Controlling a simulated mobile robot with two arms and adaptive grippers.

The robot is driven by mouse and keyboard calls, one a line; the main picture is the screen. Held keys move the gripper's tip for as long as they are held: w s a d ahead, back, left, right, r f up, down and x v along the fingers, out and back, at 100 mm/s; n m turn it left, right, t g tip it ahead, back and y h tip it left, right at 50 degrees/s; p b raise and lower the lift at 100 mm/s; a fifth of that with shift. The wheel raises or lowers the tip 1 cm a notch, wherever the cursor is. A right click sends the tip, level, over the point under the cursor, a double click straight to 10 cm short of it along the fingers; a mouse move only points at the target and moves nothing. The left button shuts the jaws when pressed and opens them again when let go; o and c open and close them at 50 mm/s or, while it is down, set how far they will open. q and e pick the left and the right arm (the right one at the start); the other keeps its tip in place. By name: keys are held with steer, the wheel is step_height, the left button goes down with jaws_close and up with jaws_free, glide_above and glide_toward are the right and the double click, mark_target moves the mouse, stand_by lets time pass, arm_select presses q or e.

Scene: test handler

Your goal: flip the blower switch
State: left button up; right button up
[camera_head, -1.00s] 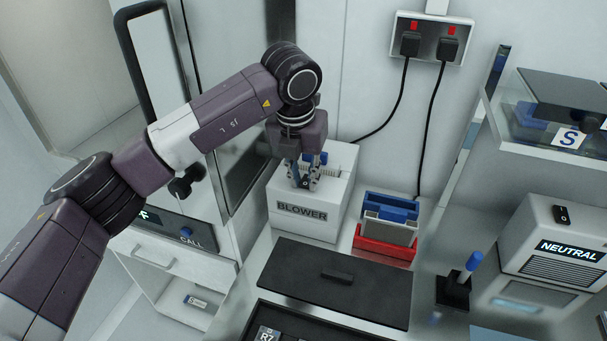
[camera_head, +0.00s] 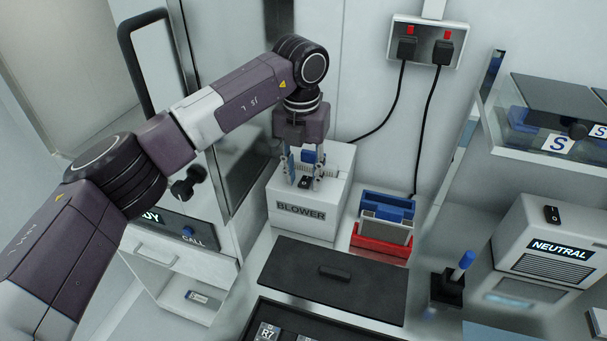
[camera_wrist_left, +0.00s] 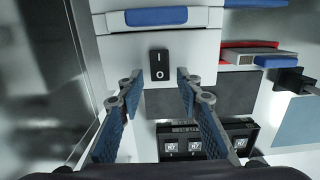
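The blower (camera_head: 301,213) is a white box labelled BLOWER in the middle of the head view. Its black rocker switch (camera_wrist_left: 160,65), marked I and O, is on the box and also shows small in the head view (camera_head: 305,182). I cannot tell which side is pressed. My left gripper (camera_head: 305,177) points down over the box top, with nothing between its fingers. In the left wrist view its two blue-padded fingers (camera_wrist_left: 158,92) are spread, with the switch beyond the tips, between their lines. Contact is not visible. My right gripper is not in view.
A red, grey and blue holder (camera_head: 383,228) stands just right of the blower. A black lidded panel (camera_head: 335,280) lies in front. A white unit labelled NEUTRAL (camera_head: 555,250), with its own black switch, is at the right. Black cables hang behind from an outlet (camera_head: 427,40).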

arm_select(q)
step_height(320, 180, up, 12)
steer(key=shift+s, duration=0.4)
stand_by(0.3)
steer(key=shift+a, duration=0.1)
